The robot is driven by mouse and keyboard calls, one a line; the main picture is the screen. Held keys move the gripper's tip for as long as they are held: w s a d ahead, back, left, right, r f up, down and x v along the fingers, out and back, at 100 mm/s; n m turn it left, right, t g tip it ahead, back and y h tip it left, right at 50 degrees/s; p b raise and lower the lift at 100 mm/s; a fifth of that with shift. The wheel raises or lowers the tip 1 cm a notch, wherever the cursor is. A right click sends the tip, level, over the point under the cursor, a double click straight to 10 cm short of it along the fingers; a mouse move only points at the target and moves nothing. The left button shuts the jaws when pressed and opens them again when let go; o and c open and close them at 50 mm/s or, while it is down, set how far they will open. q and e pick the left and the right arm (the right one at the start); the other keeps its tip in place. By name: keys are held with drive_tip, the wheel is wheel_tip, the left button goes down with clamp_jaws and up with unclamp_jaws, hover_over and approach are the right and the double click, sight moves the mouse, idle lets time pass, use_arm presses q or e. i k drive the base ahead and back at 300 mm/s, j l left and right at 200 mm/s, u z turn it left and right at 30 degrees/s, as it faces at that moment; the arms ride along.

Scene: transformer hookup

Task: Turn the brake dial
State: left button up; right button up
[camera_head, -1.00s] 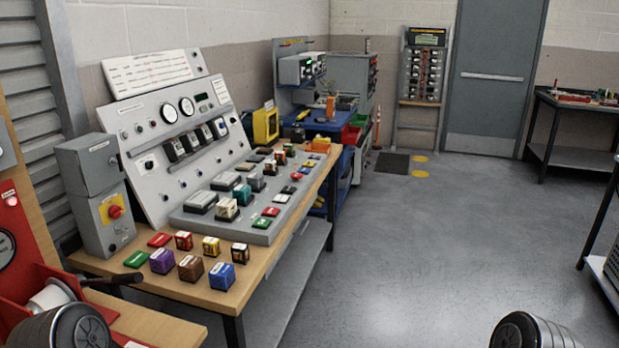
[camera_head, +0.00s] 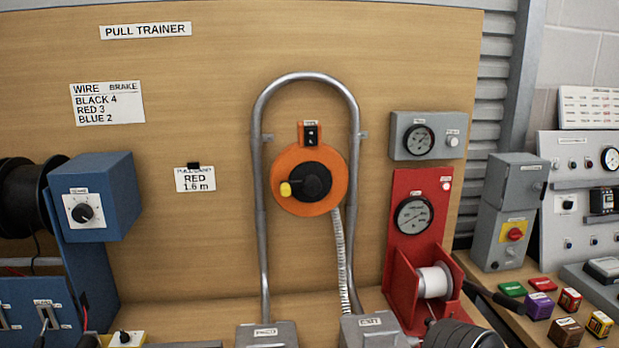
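A black dial knob (camera_head: 83,212) sits on a white square plate on the front of a blue box (camera_head: 120,195) at the left. A small label above the knob is too small to read surely; it looks like the brake dial. The marks around the knob are too small to read. A black spool (camera_head: 20,198) is beside the box at the left edge. Neither of my grippers shows. Only a rounded dark part of my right arm shows at the bottom right.
A wooden board carries a wire and brake card (camera_head: 108,104) reading black 4, red 3, blue 2, and a pull card (camera_head: 195,180) reading red 1.6 m. An orange wheel (camera_head: 325,195) with a crank hangs inside a bent pipe. A red gauge stand (camera_head: 408,240) is right.

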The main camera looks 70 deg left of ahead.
sight(83, 214)
drive_tip(key=u, duration=3.3)
